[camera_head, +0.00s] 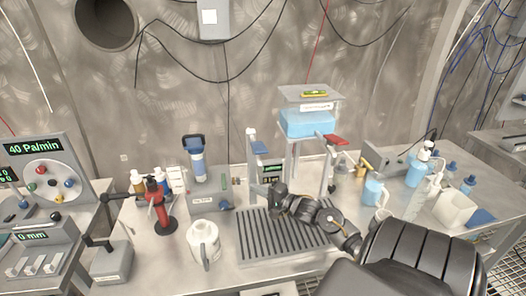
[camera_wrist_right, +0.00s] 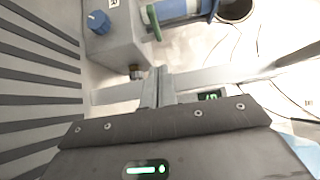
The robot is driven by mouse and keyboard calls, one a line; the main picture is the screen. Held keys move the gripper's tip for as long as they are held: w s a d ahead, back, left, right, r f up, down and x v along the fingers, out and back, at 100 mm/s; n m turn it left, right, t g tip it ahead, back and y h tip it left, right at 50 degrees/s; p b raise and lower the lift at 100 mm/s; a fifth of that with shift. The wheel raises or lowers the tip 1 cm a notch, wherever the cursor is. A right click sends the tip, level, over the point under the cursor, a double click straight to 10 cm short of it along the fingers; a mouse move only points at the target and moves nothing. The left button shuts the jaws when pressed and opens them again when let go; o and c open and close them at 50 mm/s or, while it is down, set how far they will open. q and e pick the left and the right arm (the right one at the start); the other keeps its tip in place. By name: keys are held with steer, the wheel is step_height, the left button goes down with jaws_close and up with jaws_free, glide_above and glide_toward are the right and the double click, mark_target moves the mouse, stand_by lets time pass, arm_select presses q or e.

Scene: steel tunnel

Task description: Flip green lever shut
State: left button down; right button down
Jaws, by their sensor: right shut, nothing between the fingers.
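The green lever (camera_wrist_right: 153,23) shows in the right wrist view as a short green bar beside a clear and blue cylinder, near the top edge. In the head view a small green part (camera_head: 237,182) shows just right of the grey box, probably the same lever. My right gripper (camera_wrist_right: 157,88) is shut and empty in the wrist view, its fingertips below and apart from the lever. In the head view my right gripper (camera_head: 257,189) is over the back of the slatted tray, right of the green part. My left gripper is not in view.
A grey box (camera_wrist_right: 125,42) with a blue knob (camera_wrist_right: 97,22) stands beside the lever. The slatted tray (camera_head: 285,243) lies under my right arm. A white jug (camera_head: 204,243), a red-handled tool (camera_head: 160,205) and a stand with a blue tank (camera_head: 306,124) are nearby.

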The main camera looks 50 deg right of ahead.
mark_target(224, 185)
steer(key=w+a+p, duration=0.1)
steer(key=w+a, duration=0.3)
steer(key=w, duration=0.3)
steer(key=shift+w+p, duration=0.2)
steer(key=shift+p, duration=0.2)
steer(key=shift+a, duration=0.15)
